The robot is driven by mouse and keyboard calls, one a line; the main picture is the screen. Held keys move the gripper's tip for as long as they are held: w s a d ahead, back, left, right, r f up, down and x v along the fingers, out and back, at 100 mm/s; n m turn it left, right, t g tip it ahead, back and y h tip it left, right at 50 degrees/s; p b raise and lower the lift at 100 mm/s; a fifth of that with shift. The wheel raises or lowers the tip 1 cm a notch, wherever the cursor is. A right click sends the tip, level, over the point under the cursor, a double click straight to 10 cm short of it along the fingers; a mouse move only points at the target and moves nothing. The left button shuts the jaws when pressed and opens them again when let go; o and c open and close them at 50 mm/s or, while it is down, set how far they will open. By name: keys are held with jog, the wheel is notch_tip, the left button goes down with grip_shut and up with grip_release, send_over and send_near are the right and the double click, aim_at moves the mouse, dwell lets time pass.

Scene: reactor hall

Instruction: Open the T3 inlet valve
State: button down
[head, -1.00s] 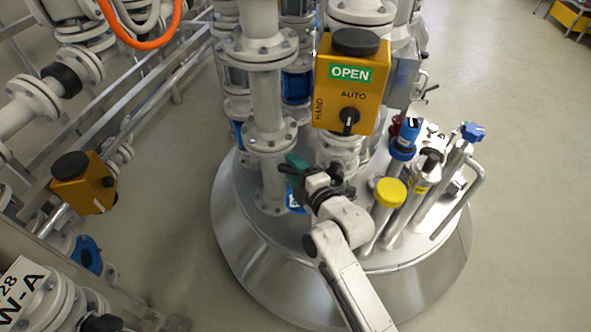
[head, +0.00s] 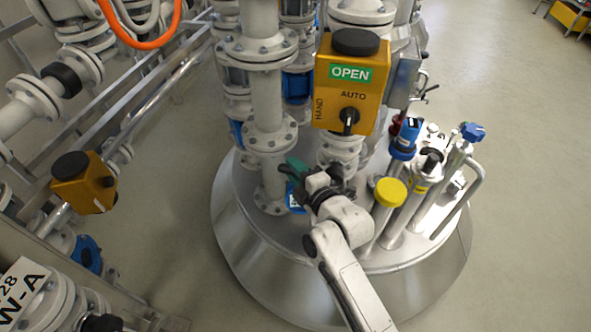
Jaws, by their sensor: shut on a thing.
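A green handle (head: 297,167) shows low between the white flanged pipes on the steel vessel top. My gripper (head: 303,184) reaches it from the lower right and is shut on it. My dark gripper and wrist hide part of the handle and the valve body. A blue label (head: 295,202) sits just below it, partly covered; its text cannot be read, so I cannot tell from it whether this is T3. Above stands a yellow actuator box (head: 352,100) with a green OPEN sign and a HAND/AUTO knob.
The domed steel vessel top (head: 240,215) carries a yellow-capped tube (head: 390,192), a blue-topped fitting (head: 404,140) and a bent metal handle (head: 470,200) right of my arm. A flanged pipe (head: 268,120) stands close at left. The floor (head: 530,180) at right is clear.

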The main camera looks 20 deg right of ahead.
jog(key=shift+f, duration=0.15)
jog(key=shift+s+f+n+g+h+p, duration=0.15)
jog(key=shift+f+n+g+h+p, duration=0.25)
jog(key=shift+f+n+g+p, duration=0.4)
jog(key=s+d+f+n+g+h+p, duration=0.2)
jog(key=d+f+n+g+h+p, duration=0.1)
jog(key=f+g+h+p, duration=0.1)
jog(key=shift+s+d+f+n+g+p, duration=0.25)
jog(key=shift+f+g+p, duration=0.35)
jog(key=shift+f+p, duration=0.45)
jog(key=shift+f, duration=0.15)
jog(key=c, duration=1.1)
grip_release()
jog(key=shift+c, duration=0.2)
jog(key=shift+o, duration=1)
jog(key=shift+w+a+r, duration=0.1)
jog(key=shift+w+r, duration=0.1)
jog(key=shift+r, duration=0.05)
